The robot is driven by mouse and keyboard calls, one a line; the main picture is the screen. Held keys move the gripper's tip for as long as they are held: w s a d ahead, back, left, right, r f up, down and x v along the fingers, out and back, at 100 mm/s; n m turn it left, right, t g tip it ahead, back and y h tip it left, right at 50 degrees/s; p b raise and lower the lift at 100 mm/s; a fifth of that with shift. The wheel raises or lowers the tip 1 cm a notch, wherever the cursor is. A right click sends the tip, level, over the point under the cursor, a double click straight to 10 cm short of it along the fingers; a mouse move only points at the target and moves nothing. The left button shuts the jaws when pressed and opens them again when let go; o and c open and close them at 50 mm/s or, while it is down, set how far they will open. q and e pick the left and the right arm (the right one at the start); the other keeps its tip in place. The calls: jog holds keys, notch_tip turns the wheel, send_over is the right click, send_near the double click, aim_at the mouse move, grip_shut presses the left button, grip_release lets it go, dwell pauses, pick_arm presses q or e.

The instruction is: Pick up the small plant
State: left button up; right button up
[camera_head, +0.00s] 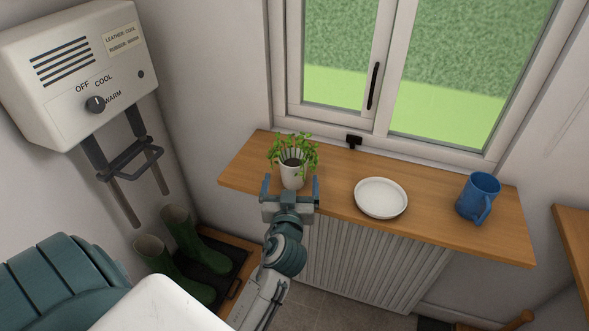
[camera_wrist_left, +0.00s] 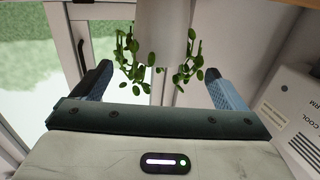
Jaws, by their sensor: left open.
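The small plant (camera_head: 292,172) is a white pot with trailing green leaves, standing upright near the left end of the wooden window shelf (camera_head: 330,176). My left gripper (camera_head: 291,187) is open at the shelf's front edge. Its two fingers show to the left and right of the pot in the head view. In the left wrist view the picture is upside down; the white pot (camera_wrist_left: 160,32) and its hanging leaves appear between the spread fingers of the gripper (camera_wrist_left: 158,72). I cannot tell whether the fingers touch the pot. My right gripper is not in view.
A white saucer (camera_head: 381,198) lies right of the plant, and a blue mug (camera_head: 478,196) stands further right. The window (camera_head: 375,125) with a black latch is behind. A white heater box (camera_head: 75,72) hangs on the left wall above green boots (camera_head: 182,240). A ribbed radiator (camera_head: 370,262) is below the shelf.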

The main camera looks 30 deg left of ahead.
aim_at(292, 169)
pick_arm(q)
jog(key=p+x, duration=0.1)
jog(key=x, duration=0.2)
jog(key=shift+w+a, duration=0.2)
jog(key=shift+w, duration=0.05)
jog(key=shift+w+a+r+p, duration=0.15)
jog(key=shift+w+a+p, duration=0.1)
jog(key=shift+w+p, duration=0.3)
jog(key=x, duration=0.1)
jog(key=p+x, duration=0.2)
jog(key=x, duration=0.1)
jog(key=shift+f, duration=0.25)
jog(key=shift+w+a, duration=0.1)
jog(key=c, duration=1.4)
